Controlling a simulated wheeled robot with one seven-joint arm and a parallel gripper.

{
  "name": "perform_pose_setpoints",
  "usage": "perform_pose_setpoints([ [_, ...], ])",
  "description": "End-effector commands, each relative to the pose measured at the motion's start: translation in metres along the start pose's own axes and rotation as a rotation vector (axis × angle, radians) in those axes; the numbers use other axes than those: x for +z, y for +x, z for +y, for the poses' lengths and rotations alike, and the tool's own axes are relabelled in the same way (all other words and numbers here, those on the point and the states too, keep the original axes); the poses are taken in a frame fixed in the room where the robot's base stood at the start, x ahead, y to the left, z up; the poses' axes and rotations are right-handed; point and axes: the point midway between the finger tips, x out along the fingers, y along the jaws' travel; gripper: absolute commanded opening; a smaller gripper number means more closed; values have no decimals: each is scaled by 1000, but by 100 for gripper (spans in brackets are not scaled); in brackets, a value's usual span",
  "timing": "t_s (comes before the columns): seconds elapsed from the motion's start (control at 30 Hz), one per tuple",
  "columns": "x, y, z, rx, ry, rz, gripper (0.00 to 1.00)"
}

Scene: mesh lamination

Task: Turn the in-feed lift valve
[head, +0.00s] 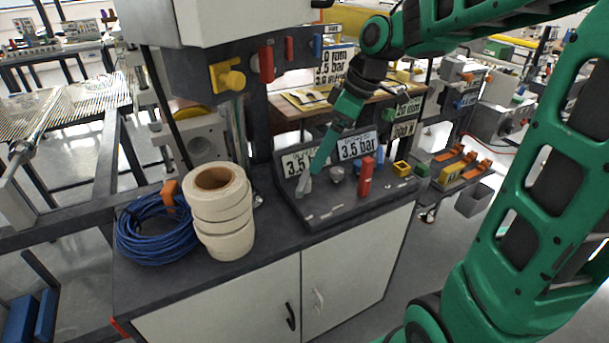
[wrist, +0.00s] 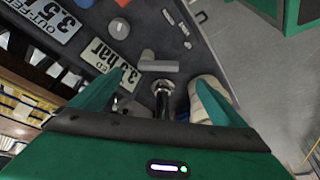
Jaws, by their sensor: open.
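A grey lever handle (head: 304,184), which looks like the in-feed lift valve, stands at the left end of the dark control panel (head: 325,211). In the wrist view the grey lever (wrist: 158,66) lies crosswise just beyond my fingertips, beside a label partly reading "INFEED" and "3.5 bar" (wrist: 107,78). My gripper (head: 314,172) is over this end of the panel. In the wrist view its green fingers (wrist: 156,78) are spread, with the lever ahead of the gap and nothing gripped. I cannot tell whether a fingertip touches the lever.
A grey round knob (head: 337,173) and a red lever (head: 366,177) stand to the right of the valve. White tape rolls (head: 222,215) and a blue cable coil (head: 155,232) sit on the left. Red and yellow controls hang above. The cabinet's front top edge is clear.

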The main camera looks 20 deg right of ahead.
Motion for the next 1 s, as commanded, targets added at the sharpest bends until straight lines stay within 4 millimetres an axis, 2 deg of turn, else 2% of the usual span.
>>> perform_pose_setpoints([
  [0.1,-9,0,6,-21,-94,15,95],
  [0.27,-11,9,7,-29,-118,18,95],
  [0.7,-11,80,5,-28,-112,16,95],
  [1.0,-11,105,5,-25,-112,17,95],
])
